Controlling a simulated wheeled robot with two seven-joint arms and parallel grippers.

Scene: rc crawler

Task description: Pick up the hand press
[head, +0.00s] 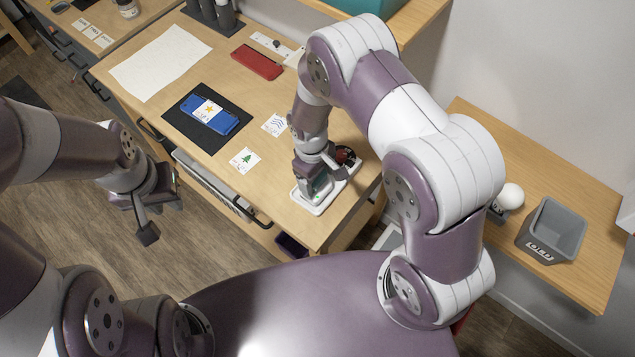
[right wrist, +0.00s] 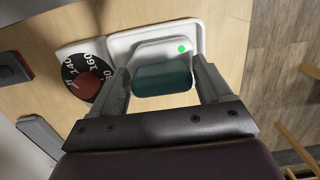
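The hand press (right wrist: 163,78) has a teal handle and a pale body with a green light. It sits in a white stand (right wrist: 198,32) near the table's front right corner; in the head view the press (head: 322,186) is partly covered by my right gripper (head: 316,177). In the right wrist view my right gripper (right wrist: 164,88) is open, with one finger on each side of the teal handle. A narrow gap seems to show at each side; contact is hard to tell. My left gripper (head: 158,212) is open and empty, beyond the table's left front edge.
A dial with a red knob (right wrist: 88,84) is beside the stand. The wooden table (head: 285,215) also holds a dark mat (head: 180,122) with a blue case (head: 210,115), picture cards (head: 245,160) and a red case (head: 257,62). A grey bin (head: 553,232) stands on the right table.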

